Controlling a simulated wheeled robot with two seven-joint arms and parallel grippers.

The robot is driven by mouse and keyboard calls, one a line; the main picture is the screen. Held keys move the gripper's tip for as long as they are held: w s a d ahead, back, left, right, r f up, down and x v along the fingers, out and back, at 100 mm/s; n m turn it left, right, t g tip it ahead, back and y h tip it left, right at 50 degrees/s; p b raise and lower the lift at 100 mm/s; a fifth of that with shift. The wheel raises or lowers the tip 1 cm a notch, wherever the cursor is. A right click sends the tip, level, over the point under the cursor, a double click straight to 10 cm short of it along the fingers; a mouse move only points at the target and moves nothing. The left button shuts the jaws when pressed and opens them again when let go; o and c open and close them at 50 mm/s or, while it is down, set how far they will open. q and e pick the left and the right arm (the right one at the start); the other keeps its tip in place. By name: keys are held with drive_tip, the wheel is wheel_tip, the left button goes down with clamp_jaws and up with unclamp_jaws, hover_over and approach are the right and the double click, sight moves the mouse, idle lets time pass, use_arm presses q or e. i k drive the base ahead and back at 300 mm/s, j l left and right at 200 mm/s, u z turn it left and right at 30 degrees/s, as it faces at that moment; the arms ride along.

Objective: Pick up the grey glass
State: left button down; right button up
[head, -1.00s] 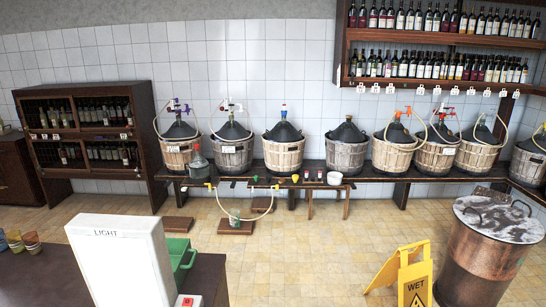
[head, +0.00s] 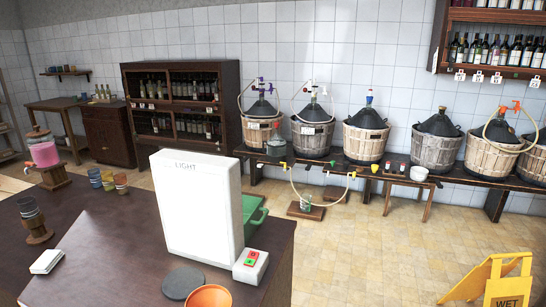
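Neither of my grippers is in view. I cannot pick out one glass as surely grey. A stack of dark blue-grey cups or glasses (head: 28,208) stands upright on a brown wooden holder (head: 38,233) at the left of the dark counter. Several small coloured cups stand behind it: a bluish one (head: 94,177), and an orange-brown one (head: 121,183) at the right end of that row.
A white LIGHT box (head: 197,208) stands mid-counter, with a red-green switch box (head: 250,266), a grey disc (head: 183,283) and an orange bowl (head: 209,296) nearby. A pink-filled jar (head: 44,154) stands at the left. A yellow wet-floor sign (head: 503,285) stands on the tiled floor.

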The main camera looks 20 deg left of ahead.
sight(28, 206)
drive_tip(key=u, duration=2.2)
